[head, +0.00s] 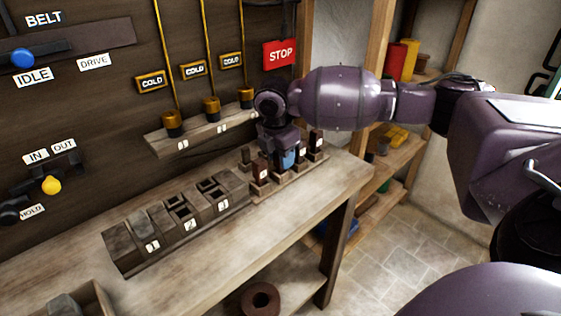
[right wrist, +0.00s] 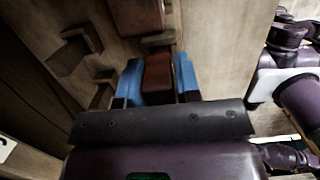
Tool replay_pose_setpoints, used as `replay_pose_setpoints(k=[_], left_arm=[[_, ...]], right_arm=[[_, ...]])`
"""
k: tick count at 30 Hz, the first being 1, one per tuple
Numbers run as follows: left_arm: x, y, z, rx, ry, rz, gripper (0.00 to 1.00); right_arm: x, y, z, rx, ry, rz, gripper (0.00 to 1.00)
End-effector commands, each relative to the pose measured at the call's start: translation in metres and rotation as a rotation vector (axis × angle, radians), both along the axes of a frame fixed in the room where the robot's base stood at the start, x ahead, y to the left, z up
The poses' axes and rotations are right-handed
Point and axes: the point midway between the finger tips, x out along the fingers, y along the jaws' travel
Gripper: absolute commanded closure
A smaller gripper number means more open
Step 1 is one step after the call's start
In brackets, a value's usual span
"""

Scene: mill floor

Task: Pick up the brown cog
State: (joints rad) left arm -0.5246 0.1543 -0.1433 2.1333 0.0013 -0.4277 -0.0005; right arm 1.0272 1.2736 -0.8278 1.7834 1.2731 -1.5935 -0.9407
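Small upright wooden cogs stand in a row of slotted holders at the back right of the bench in the head view. One reddish-brown cog (head: 259,171) stands just left of my right gripper (head: 287,158). The gripper points down over the row, its blue fingers low among the cogs. In the right wrist view, a brown cog (right wrist: 158,76) is between the blue fingers of the right gripper (right wrist: 158,88). The fingers are close to its sides, but I cannot tell whether they press on it. Another reddish-brown cog (right wrist: 137,16) is beyond it. My left gripper is out of view.
A dark block rack (head: 130,262) with numbered labels lies along the bench (head: 290,212), left of the cogs. A small shelf (head: 205,133) with brass-coloured pieces is on the wall behind. A brown ring (head: 260,299) lies below the bench. Shelving (head: 400,165) stands right, with tiled floor before it.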

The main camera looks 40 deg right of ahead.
Motion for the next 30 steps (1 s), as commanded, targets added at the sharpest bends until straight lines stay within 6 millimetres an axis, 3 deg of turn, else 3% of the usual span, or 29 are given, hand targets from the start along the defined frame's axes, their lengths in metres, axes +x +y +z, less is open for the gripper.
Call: replay_pose_setpoints(k=[1,5,13,17,23,30], left_arm=[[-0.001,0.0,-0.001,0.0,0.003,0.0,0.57],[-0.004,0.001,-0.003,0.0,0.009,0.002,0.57],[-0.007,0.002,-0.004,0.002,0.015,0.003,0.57],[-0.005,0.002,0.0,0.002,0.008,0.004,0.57],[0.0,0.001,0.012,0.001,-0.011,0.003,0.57],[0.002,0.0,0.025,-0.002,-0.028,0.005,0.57]], right_arm=[[0.0,0.0,0.0,0.0,0.0,0.0,0.77],[0.0,0.0,0.0,0.0,0.0,0.0,0.97],[0.0,0.0,0.002,0.0,0.0,0.0,0.98],[0.0,0.0,0.014,-0.001,-0.004,0.0,0.98],[0.001,0.0,0.055,0.001,-0.01,0.0,0.98],[0.0,0.0,0.118,0.001,-0.01,0.0,0.98]])
